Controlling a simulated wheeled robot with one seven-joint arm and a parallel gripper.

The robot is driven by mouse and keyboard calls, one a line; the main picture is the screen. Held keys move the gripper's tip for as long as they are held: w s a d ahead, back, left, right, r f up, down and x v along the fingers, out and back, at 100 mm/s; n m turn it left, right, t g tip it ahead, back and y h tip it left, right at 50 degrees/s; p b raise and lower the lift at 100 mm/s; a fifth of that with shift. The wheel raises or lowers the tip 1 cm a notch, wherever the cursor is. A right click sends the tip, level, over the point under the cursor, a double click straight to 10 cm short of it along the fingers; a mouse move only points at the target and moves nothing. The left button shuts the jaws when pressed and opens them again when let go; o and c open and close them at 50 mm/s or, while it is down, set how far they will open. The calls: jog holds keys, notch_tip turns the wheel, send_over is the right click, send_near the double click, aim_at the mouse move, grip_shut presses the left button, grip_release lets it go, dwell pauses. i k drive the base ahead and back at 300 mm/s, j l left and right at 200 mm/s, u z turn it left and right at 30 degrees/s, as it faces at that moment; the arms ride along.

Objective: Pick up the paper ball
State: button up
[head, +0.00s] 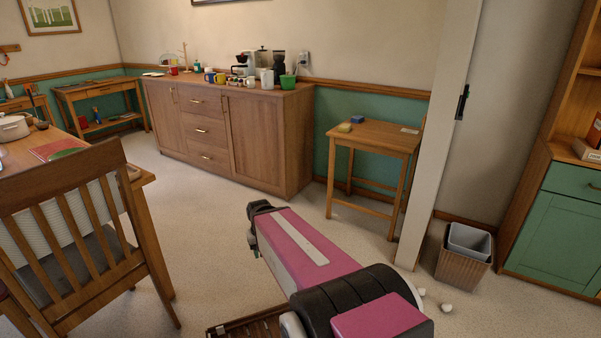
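Two small white crumpled lumps that look like paper balls lie on the floor at the lower right in the head view. One paper ball (446,308) lies in front of the waste basket. The other white ball (421,293) lies just left of it, close to the edge of my arm in the picture. My pink and black arm reaches from the bottom centre up toward the middle of the floor. Its fingers do not show, so I cannot see whether they hold anything.
A ribbed waste basket (461,270) with a grey liner stands by the white door frame (440,140). A green cabinet (562,225) is at the right. A small wooden table (374,138) and a sideboard (262,145) line the wall. A chair (95,245) stands left. The middle floor is clear.

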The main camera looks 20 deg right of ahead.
aim_at(421, 291)
jog(key=k+l, duration=0.15)
jog(key=l, duration=0.5)
jog(key=k+l, duration=0.2)
jog(key=l, duration=0.5)
jog(key=k+l, duration=0.15)
jog(key=l, duration=0.5)
jog(key=k+l, duration=0.2)
jog(key=l, duration=0.45)
jog(key=k+l, duration=0.15)
jog(key=l, duration=0.5)
jog(key=k+l, duration=0.2)
jog(key=l, duration=0.5)
jog(key=k+l, duration=0.15)
jog(key=l, duration=0.5)
jog(key=k+l, duration=0.2)
jog(key=l, duration=0.45)
